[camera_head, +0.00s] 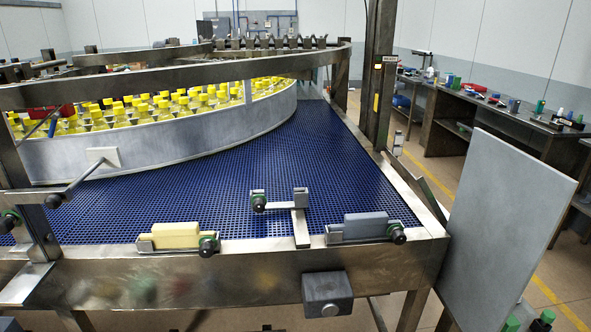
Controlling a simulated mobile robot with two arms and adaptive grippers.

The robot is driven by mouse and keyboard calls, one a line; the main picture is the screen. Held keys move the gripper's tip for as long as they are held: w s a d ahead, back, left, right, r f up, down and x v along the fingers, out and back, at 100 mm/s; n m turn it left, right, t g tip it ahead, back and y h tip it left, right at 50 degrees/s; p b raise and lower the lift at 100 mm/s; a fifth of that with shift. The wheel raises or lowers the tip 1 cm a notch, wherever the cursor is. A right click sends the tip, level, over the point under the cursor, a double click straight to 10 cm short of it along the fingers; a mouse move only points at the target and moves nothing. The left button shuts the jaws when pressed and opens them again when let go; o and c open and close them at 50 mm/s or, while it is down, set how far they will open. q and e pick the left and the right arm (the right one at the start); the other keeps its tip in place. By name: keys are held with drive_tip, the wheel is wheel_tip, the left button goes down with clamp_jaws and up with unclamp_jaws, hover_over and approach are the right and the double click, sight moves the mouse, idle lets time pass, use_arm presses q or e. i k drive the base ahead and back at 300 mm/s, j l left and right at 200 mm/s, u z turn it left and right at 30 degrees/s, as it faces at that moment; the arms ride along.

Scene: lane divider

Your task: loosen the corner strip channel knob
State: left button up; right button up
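One knob (397,236) is at the right end of a grey block (365,226) in a metal channel near the right front corner. Another knob (208,245) is at the right end of a yellow block (176,235) in a similar channel. A third knob (259,203) is on a metal bracket (300,215) reaching over the belt. More knobs (53,201) are on the left post. No label shows which is the corner strip knob. Neither gripper is in view.
A curved metal guide wall (200,137) holds back many yellow-capped bottles (150,110). A dark box (327,293) hangs under the front rail (240,280). A large grey panel (505,215) stands at right. A cluttered workbench (480,100) is behind it.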

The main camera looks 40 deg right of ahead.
sight(398, 238)
drive_tip(key=k+z, duration=0.1)
drive_tip(key=z, duration=1.45)
